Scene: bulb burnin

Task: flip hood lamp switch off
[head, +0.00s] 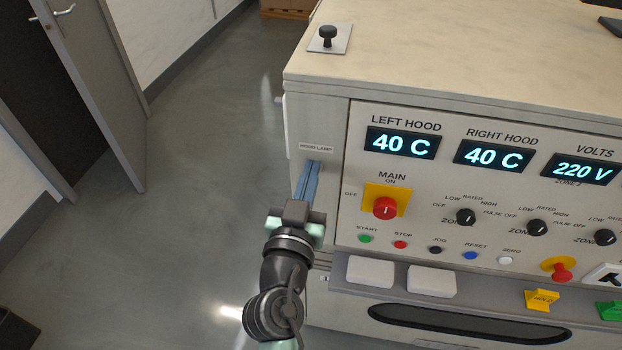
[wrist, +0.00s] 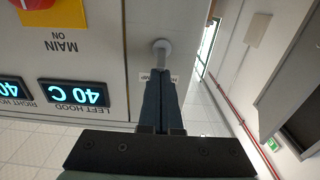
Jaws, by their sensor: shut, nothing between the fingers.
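The hood lamp switch (wrist: 162,48) shows in the wrist view as a pale round collar with a short lever, on the panel's narrow edge strip. Its lever points toward my fingertips. In the head view my fingers hide the switch, and only its label plate (head: 316,148) shows above them. My gripper (head: 313,168) is shut and empty, with its blue-grey fingers reaching up to the spot just below the label. In the wrist view the fingertips (wrist: 160,84) are at the lever's end. I cannot tell whether they touch it.
The red main knob (head: 385,208) on its yellow plate is right of my gripper. Displays (head: 402,143), zone knobs and several small buttons fill the panel. A black knob on a plate (head: 328,37) stands on the cabinet top. Open floor (head: 190,200) lies to the left.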

